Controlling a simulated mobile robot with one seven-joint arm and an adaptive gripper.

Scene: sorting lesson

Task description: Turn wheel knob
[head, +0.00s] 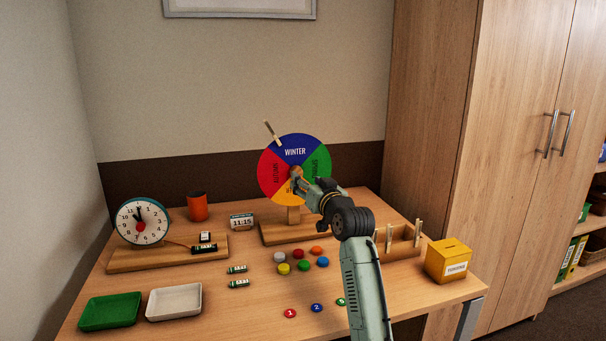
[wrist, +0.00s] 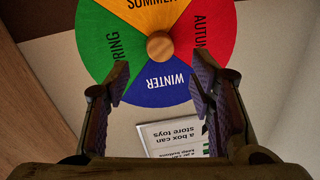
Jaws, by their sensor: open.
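The season wheel (head: 273,178) stands upright on a wooden stand (head: 288,231) at the back of the table, with coloured sectors and WINTER at the top. A clothes peg (head: 272,133) sits at its upper left rim. In the wrist view the wheel (wrist: 100,40) appears upside down, with its round wooden knob (wrist: 160,45) at the centre. My gripper (head: 297,180) is in front of the wheel's middle and hides part of its lower half. In the wrist view my gripper (wrist: 162,80) is open and empty, and the knob shows beyond and between its fingers. I see no contact with the knob.
Coloured counters (head: 304,265) lie in front of the stand. A yellow box (head: 448,261) and a wooden peg holder (head: 400,249) are at the right. Trays (head: 110,311) lie front left.

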